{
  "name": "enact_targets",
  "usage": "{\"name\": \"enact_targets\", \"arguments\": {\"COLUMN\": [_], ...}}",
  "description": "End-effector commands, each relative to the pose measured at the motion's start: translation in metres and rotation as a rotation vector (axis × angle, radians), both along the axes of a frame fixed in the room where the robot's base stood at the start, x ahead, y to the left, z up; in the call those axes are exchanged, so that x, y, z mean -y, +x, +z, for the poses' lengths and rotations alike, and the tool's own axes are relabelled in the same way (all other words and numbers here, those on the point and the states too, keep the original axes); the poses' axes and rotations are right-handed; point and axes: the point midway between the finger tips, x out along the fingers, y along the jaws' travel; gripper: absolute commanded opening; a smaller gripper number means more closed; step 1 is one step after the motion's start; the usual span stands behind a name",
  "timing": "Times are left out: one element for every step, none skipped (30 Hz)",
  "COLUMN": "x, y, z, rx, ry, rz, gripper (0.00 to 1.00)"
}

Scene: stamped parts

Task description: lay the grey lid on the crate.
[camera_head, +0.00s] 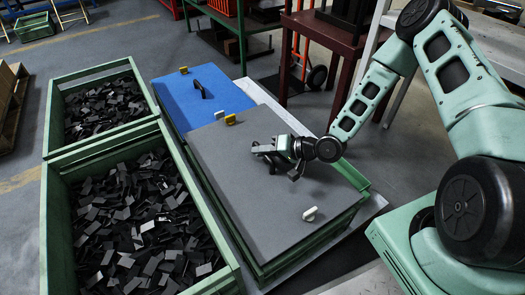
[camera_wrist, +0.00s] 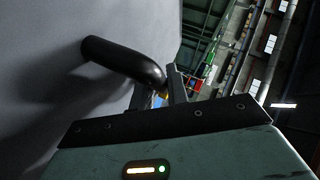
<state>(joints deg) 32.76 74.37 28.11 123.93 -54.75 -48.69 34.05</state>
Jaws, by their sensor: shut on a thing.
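The grey lid (camera_head: 235,175) is a flat panel over the green crate (camera_head: 315,247) in the middle of the head view. Crate walls show below its front and left edges, and part of the rim shows past its right corner. I cannot tell whether the lid rests on the rim or hangs just above it. My gripper (camera_head: 272,156) is at the middle of the lid, shut on its handle. In the wrist view the black bar handle (camera_wrist: 125,60) runs from the lid's face (camera_wrist: 40,70) to my fingers (camera_wrist: 160,95). The crate's inside is hidden.
Two open green crates (camera_head: 58,172) of dark stamped parts (camera_head: 140,225) stand to the left. A blue lid (camera_head: 180,100) lies behind the grey one. Small clips, yellow (camera_head: 230,119) and white (camera_head: 310,214), sit at the grey lid's edges. A hand truck (camera_head: 300,60) stands behind.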

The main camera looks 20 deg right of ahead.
Motion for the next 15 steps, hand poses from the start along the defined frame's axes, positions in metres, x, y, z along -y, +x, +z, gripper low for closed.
{"name": "enact_targets", "arguments": {"x": [-0.0005, -0.0005, -0.0006, -0.0005, -0.0005, -0.0005, -0.0005, -0.0005, -0.0005, -0.0005, -0.0005, -0.0005, -0.0006, -0.0005, -0.0005], "y": [0.0005, 0.0005, 0.0005, 0.0005, 0.0006, 0.0005, 0.0005, 0.0005, 0.0005, 0.0005, 0.0005, 0.0005, 0.0005, 0.0005, 0.0005], "z": [0.0009, 0.0006, 0.0002, -0.0003, -0.0008, -0.0017, -0.0023, -0.0030, -0.0040, -0.0047, -0.0053, -0.0062, -0.0069, -0.0075, -0.0085], "rx": [0.003, 0.003, 0.003, 0.003, 0.003, 0.003, 0.003, 0.003, 0.003, 0.003, 0.003, 0.003, 0.003, 0.003, 0.003], "ry": [0.002, 0.002, 0.002, 0.002, 0.002, 0.002, 0.002, 0.002, 0.002, 0.002, 0.002, 0.002, 0.002, 0.002, 0.002], "rz": [0.001, 0.000, 0.001, 0.000, 0.000, 0.000, 0.000, 0.001, 0.001, 0.001, 0.001, 0.001, 0.001, 0.001, 0.001], "gripper": [0.00, 0.00, 0.00, 0.00, 0.00, 0.00, 0.00, 0.00, 0.00, 0.00, 0.00, 0.00, 0.00, 0.00, 0.00]}}
